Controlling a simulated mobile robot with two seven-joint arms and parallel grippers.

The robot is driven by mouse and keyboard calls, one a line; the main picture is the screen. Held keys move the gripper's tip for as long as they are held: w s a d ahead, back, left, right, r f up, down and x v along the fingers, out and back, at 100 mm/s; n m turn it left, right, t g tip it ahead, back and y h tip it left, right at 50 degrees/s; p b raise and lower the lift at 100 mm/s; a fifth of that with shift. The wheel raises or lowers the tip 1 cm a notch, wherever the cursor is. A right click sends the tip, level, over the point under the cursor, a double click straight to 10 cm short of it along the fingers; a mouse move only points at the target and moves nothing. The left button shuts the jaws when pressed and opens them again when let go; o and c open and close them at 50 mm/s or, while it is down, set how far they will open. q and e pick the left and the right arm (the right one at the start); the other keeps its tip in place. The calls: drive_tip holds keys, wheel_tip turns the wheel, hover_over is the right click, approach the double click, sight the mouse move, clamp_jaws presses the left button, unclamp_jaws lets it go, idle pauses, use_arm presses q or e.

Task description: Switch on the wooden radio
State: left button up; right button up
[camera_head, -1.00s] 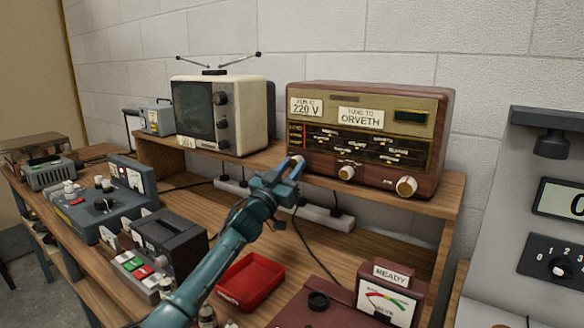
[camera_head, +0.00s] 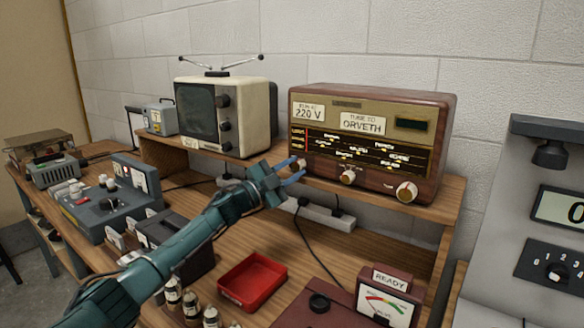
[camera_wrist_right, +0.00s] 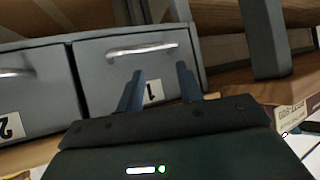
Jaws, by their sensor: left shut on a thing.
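The wooden radio (camera_head: 438,150) stands on the raised shelf, with a dial carrying yellowish lettering, a small dark window at its upper right and cards reading "220 V" and "TUNE TO ORVETH". A middle knob (camera_head: 347,177) and a right knob (camera_head: 406,192) show on its lower front. My left gripper (camera_head: 298,169) is at the radio's lower left corner, shut on the left knob (camera_head: 301,162), which its fingers mostly hide. My right gripper (camera_wrist_right: 160,90) is open and empty in the right wrist view, in front of a grey drawer (camera_wrist_right: 130,70) labelled 1.
A cream television (camera_head: 259,118) stands left of the radio. Below are a red tray (camera_head: 252,281), a meter marked READY (camera_head: 389,300) and small bottles (camera_head: 191,303). A power strip (camera_head: 325,216) and cables lie behind. A grey panel (camera_head: 550,200) rises at right.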

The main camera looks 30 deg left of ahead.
use_arm(q)
drive_tip(key=shift+r+m+g, duration=0.15)
drive_tip(key=shift+m+g, duration=0.25)
drive_tip(key=shift+m, duration=0.6)
drive_tip(key=shift+p, duration=0.3)
drive_tip(key=o, duration=1)
